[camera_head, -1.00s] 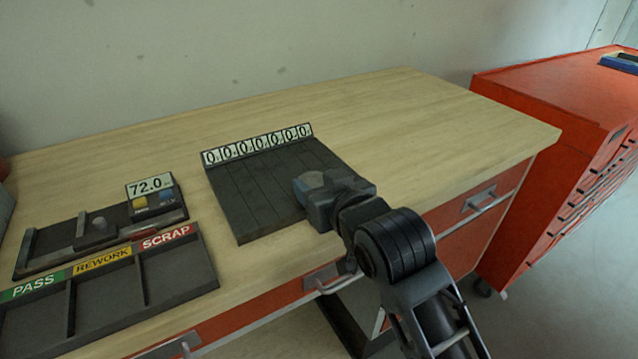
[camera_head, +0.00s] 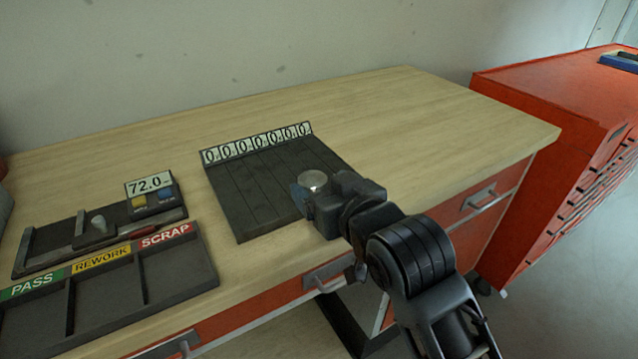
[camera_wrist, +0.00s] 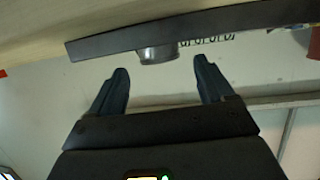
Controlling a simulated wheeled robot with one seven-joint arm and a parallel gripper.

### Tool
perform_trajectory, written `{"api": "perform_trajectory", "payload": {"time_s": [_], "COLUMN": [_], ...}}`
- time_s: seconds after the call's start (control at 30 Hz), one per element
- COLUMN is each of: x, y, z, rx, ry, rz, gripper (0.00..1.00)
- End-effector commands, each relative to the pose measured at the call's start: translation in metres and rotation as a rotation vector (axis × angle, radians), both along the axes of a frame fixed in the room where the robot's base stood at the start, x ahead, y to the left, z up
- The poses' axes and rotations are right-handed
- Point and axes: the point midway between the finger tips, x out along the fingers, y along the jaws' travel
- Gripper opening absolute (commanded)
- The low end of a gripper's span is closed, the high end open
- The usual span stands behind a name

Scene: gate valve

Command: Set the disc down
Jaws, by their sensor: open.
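The disc (camera_head: 312,180) is round and pale grey-metal. It rests on the right part of the dark slatted board (camera_head: 243,193), which has a row of "0" displays along its back edge. My gripper (camera_head: 300,197) is at the board's front right, just short of the disc, with its fingers open. In the wrist view, which looks upside down, the disc (camera_wrist: 157,54) sits against the board (camera_wrist: 105,46), beyond and between the spread fingertips (camera_wrist: 160,72), with a visible gap. Whether a finger touches it in the head view is partly hidden.
At the left are a gauge with a 72.0 display (camera_head: 150,187) and a tray marked PASS, REWORK and SCRAP (camera_head: 105,285). A red tool cabinet (camera_head: 545,120) stands at the right. The wooden bench top (camera_head: 400,115) behind and right of the board is clear.

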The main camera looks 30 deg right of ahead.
Motion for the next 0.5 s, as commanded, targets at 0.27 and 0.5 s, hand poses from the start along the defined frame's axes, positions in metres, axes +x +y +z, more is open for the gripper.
{"api": "perform_trajectory", "payload": {"time_s": [0.27, 0.5], "x": [-0.058, -0.083], "y": [0.006, 0.008], "z": [0.016, 0.027], "rx": [-0.001, -0.001], "ry": [0.001, 0.001], "rz": [0.001, -0.001], "gripper": [0.81, 0.81]}}
